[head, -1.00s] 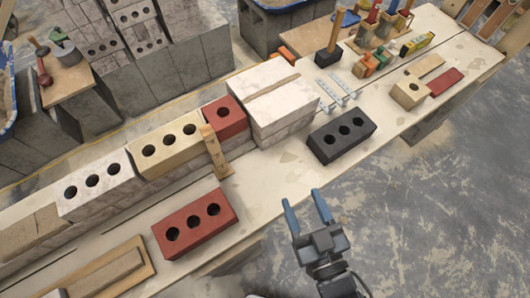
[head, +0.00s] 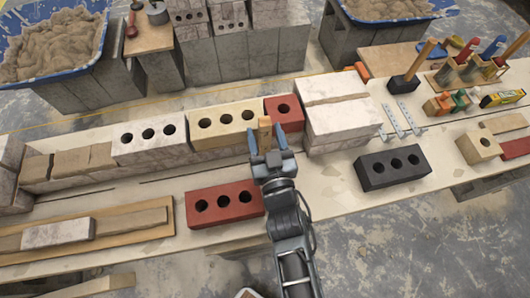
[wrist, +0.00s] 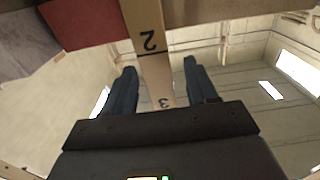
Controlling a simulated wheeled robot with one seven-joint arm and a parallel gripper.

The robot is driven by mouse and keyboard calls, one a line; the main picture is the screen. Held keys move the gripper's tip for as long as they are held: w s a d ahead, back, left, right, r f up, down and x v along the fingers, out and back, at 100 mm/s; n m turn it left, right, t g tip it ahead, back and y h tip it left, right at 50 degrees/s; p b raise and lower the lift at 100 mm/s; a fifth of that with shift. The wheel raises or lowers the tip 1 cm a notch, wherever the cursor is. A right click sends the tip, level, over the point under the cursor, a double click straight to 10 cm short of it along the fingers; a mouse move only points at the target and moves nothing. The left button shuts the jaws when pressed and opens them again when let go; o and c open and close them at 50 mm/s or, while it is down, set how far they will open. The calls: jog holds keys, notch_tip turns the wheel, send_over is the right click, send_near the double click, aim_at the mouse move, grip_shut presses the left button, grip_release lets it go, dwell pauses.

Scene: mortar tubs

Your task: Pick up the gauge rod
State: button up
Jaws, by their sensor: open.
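The gauge rod (head: 265,133) is a narrow upright wooden strip in front of the brick course, beside the red brick at its right end. In the wrist view the rod (wrist: 150,45) shows black marks 2 and 3. My gripper (head: 267,139) is open, with one blue finger on each side of the rod in the head view. In the wrist view the rod also appears between the fingertips (wrist: 158,68), with a gap on both sides. The rod's lower part is hidden behind my gripper in the head view.
A loose red brick (head: 224,203) lies just left of my arm on the bench, and a black brick (head: 393,168) lies to the right. The laid course has a cream brick (head: 222,122) and a red brick (head: 284,112) near the rod. White blocks (head: 338,122) stand to the right.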

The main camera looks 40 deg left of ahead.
jog(key=shift+x, duration=1.25)
jog(key=shift+c, duration=0.2)
grip_shut()
